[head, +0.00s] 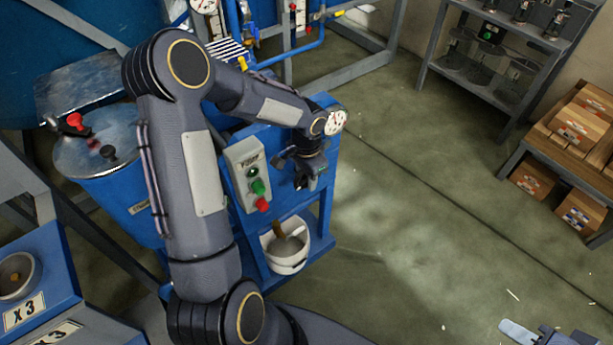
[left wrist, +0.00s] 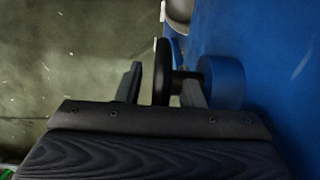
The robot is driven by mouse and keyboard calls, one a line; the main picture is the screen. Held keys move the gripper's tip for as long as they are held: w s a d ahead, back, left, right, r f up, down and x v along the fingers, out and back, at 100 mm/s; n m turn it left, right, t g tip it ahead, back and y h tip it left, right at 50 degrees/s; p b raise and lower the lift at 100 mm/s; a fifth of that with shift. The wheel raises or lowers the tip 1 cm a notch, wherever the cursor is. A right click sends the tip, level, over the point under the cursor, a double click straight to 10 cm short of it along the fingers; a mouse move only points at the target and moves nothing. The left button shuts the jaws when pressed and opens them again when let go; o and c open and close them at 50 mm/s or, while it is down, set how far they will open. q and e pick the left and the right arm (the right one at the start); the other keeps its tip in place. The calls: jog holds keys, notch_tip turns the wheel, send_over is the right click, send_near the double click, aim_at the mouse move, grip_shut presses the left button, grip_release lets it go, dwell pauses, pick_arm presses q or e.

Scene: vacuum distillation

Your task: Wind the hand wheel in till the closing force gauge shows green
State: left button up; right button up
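The hand wheel (left wrist: 162,72) is a black disc seen edge-on in the left wrist view, on a short shaft from a round blue boss (left wrist: 222,82). My left gripper (left wrist: 160,88) is open, with one finger on each side of the wheel's rim and a gap visible at the left finger. In the head view my left gripper (head: 308,177) is at the front of the blue stand, mostly hiding the wheel. A white round gauge (head: 336,122) sits just above it; its needle and colour zone are too small to read. My right gripper (head: 545,334) is partly cut off at the bottom right.
A grey switch box (head: 246,172) with green and red buttons is left of the gripper. A white bucket (head: 286,246) stands below. A blue drum (head: 100,160) is at left, shelves with boxes (head: 575,125) at right. The floor between is clear.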

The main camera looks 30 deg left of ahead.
pick_arm(q)
grip_shut()
jog(key=shift+d+r+g+p, duration=0.1)
jog(key=shift+g+p, duration=0.4)
jog(key=shift+p, duration=0.1)
jog(key=shift+y, duration=0.3)
grip_release()
